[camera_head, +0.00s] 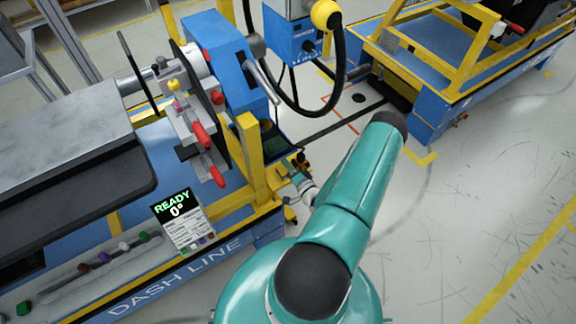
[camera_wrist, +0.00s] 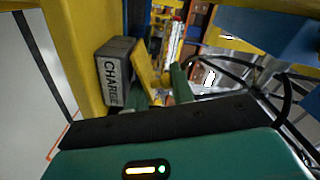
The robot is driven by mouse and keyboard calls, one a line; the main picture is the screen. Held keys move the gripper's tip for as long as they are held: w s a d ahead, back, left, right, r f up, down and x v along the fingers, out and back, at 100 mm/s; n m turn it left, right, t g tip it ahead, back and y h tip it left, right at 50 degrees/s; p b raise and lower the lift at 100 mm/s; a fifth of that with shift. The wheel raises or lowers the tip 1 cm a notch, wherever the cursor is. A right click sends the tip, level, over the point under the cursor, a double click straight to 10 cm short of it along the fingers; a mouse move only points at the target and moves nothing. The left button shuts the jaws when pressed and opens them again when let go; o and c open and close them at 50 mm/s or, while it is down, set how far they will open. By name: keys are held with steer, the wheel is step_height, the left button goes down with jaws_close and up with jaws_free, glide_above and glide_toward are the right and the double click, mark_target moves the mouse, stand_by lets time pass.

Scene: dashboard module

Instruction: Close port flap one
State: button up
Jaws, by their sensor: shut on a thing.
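A grey block marked CHARGE (camera_wrist: 115,70) sits against a yellow post at the left of the wrist view. Just right of it is a tilted yellow plate (camera_wrist: 146,72), which looks like the port flap. It stands out from the block at an angle. My gripper (camera_wrist: 163,88) has its green fingers on either side of the plate's lower part and is shut on it. The contact itself is partly hidden by the dark palm edge. In the head view, my gripper (camera_head: 299,163) is small, low beside the yellow frame post, partly hidden by my arm.
The blue and yellow DASH LINE bench (camera_head: 185,275) fills the left, with a READY 0° sign (camera_head: 180,221) and red-handled clamps (camera_head: 202,135). A black hose (camera_head: 340,75) hangs from a blue box (camera_head: 290,42). Open floor lies at the right.

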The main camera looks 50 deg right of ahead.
steer(key=o, duration=0.9)
steer(key=shift+a+r, duration=0.1)
